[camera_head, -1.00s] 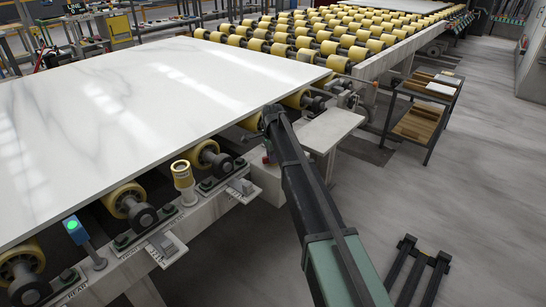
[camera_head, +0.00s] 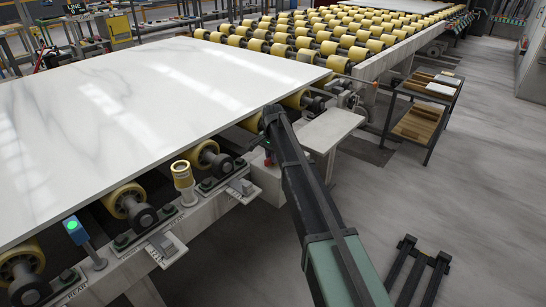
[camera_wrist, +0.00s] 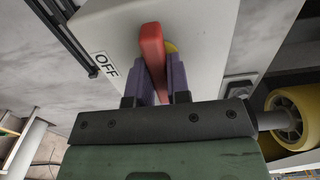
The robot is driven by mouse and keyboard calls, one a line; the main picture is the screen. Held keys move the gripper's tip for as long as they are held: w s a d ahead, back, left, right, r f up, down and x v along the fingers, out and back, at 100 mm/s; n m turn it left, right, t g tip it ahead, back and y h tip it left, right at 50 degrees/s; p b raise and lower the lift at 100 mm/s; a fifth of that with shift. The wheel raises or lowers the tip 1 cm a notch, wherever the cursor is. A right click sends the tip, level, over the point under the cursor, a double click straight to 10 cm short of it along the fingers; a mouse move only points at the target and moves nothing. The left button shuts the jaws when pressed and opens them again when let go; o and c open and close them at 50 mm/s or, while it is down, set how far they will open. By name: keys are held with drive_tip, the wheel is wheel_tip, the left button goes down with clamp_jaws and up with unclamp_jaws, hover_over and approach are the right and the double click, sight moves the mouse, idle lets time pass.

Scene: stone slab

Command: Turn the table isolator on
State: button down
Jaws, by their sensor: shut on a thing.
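The table isolator shows in the wrist view as a pale box (camera_wrist: 205,45) with a red handle (camera_wrist: 151,45) over a yellow disc (camera_wrist: 173,47). An OFF label (camera_wrist: 105,65) is on the box to the left of the handle. The handle stands nearly upright in the picture, leaning slightly left at its top, and does not point at the label. My gripper (camera_wrist: 163,72) is shut on the red handle, one finger on each side. No ON label is visible. In the head view my arm hides most of the isolator beside the roller table.
A marble slab (camera_head: 150,85) lies on the yellow rollers. A post with a green light (camera_head: 72,226) stands at the table edge. A small grey ledge (camera_head: 330,130) is right of my arm. A shelf cart (camera_head: 420,120) stands farther right. The floor (camera_head: 450,190) there is mostly clear.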

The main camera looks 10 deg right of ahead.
idle(0.4)
drive_tip(key=c, duration=1.1)
unclamp_jaws()
wheel_tip(320, 180, up, 11)
drive_tip(key=p, duration=1)
drive_tip(key=shift+f+p, duration=0.1)
drive_tip(key=shift+p, duration=0.3)
drive_tip(key=shift+n, duration=0.4)
